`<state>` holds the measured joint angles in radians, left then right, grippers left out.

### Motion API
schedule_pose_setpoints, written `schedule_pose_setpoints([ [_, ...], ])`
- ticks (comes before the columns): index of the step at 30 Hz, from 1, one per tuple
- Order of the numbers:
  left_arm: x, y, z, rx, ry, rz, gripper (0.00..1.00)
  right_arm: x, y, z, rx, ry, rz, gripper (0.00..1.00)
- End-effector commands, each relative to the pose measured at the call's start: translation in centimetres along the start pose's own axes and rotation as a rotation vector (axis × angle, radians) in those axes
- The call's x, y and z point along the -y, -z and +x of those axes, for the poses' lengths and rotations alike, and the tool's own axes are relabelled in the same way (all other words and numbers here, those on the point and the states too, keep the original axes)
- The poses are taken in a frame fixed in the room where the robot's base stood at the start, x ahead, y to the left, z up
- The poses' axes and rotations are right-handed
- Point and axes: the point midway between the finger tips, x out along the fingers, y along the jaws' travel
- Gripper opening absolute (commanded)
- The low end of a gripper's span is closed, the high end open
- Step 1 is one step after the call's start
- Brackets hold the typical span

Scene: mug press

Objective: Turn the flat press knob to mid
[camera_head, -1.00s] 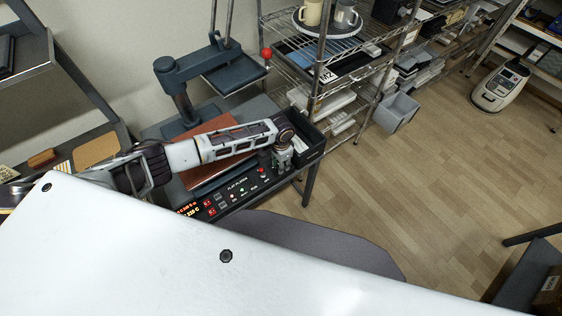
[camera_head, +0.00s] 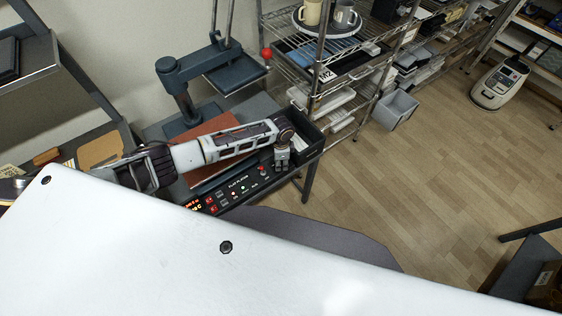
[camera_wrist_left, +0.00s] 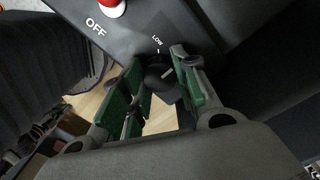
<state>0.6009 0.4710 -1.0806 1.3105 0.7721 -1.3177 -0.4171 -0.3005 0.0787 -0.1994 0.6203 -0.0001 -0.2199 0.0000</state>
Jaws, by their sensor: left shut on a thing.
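The dark round knob (camera_wrist_left: 158,78) shows in the left wrist view, on the dark panel below the word LOW. A short white mark on it points up and to the right, off the LOW tick. The green-padded fingers of my left gripper (camera_wrist_left: 163,66) are around it, one on each side, shut on it. In the head view my left gripper (camera_head: 282,159) points down at the right end of the flat press control panel (camera_head: 228,197); the knob is hidden there. My right gripper is not in view.
A red button (camera_wrist_left: 112,8) sits beside the word OFF, close to the fingers. The blue-grey press arm (camera_head: 195,65) and a raised plate (camera_head: 235,75) stand behind my arm. A black bin (camera_head: 305,133) is right of the gripper. A wire shelf (camera_head: 340,60) stands behind it.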

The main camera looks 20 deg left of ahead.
Motion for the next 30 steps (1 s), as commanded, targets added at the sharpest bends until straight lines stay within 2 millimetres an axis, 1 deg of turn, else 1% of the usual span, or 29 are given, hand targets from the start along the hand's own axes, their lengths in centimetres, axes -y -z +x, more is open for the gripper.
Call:
schedule_pose_setpoints([
  [3,0.0,0.0,0.0,0.0,0.0,0.0,0.06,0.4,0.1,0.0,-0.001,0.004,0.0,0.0],
  [8,0.0,0.0,0.0,0.0,0.001,0.0,0.06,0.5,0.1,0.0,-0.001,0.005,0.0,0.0],
  [9,0.0,0.0,0.0,0.0,0.001,0.0,0.31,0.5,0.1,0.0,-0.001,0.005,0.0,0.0],
  [14,0.0,0.0,0.0,0.0,0.001,-0.001,0.52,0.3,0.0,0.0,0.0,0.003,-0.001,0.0],
  [15,0.0,0.0,0.0,0.0,0.001,-0.001,0.54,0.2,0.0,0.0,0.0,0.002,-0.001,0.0],
  [24,0.0,0.0,0.0,0.0,0.001,-0.001,0.54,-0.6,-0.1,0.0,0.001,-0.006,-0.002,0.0],
  [30,0.1,0.0,-0.5,-0.001,0.001,-0.001,0.54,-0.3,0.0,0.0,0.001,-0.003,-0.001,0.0],
])
